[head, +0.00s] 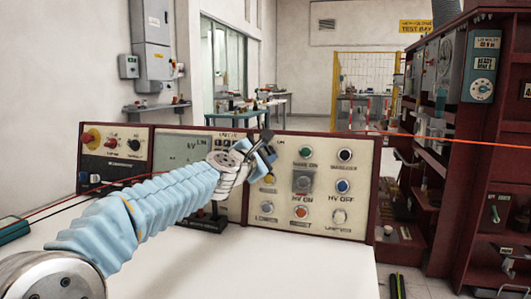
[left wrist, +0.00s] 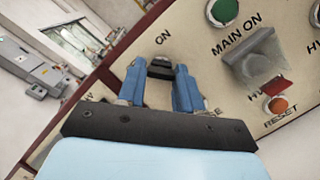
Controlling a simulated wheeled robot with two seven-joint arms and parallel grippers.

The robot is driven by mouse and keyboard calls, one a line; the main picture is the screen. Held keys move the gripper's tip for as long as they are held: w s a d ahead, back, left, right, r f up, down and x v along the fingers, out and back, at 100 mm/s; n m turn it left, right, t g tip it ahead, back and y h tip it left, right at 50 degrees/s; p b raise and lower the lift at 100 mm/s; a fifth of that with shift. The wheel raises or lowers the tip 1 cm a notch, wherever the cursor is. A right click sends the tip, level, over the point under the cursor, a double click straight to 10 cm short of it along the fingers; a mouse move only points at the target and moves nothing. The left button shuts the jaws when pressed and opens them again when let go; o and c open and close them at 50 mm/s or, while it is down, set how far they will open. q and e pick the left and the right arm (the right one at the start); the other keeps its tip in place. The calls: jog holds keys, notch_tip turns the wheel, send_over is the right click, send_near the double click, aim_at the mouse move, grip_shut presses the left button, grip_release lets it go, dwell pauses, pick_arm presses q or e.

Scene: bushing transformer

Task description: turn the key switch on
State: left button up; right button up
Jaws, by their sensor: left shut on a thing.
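The key switch (left wrist: 161,63) is a small dark knob on the cream control panel (head: 345,222), with the word ON printed above it in the left wrist view. My left gripper (left wrist: 161,74) has its blue fingers on both sides of the key and is shut on it. In the head view my left arm reaches across the desk from the left, and the gripper (head: 262,150) is at the panel's upper left part, where it hides the key. Which way the key is turned I cannot tell. My right gripper is not in view.
A meter panel (head: 175,150) stands to the left. The white desk front (head: 270,265) is mostly clear.

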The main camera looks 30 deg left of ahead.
pick_arm(q)
jog(key=m+h+p, duration=0.1)
jog(key=m, duration=0.3)
jog(key=shift+r+m+g, duration=0.15)
jog(key=shift+m+g, duration=0.25)
jog(key=m+g+p, duration=0.1)
jog(key=m+p, duration=0.1)
jog(key=m, duration=0.2)
jog(key=m+g+h+p, duration=0.1)
jog(key=m+p, duration=0.2)
jog(key=m, duration=0.2)
jog(key=shift+r, duration=0.15)
jog(key=shift+m+g+p, duration=0.5)
jog(key=shift+m+p, duration=0.4)
jog(key=shift+m, duration=0.6)
jog(key=o, duration=1)
jog(key=shift+o, duration=0.2)
jog(key=shift+a, duration=0.1)
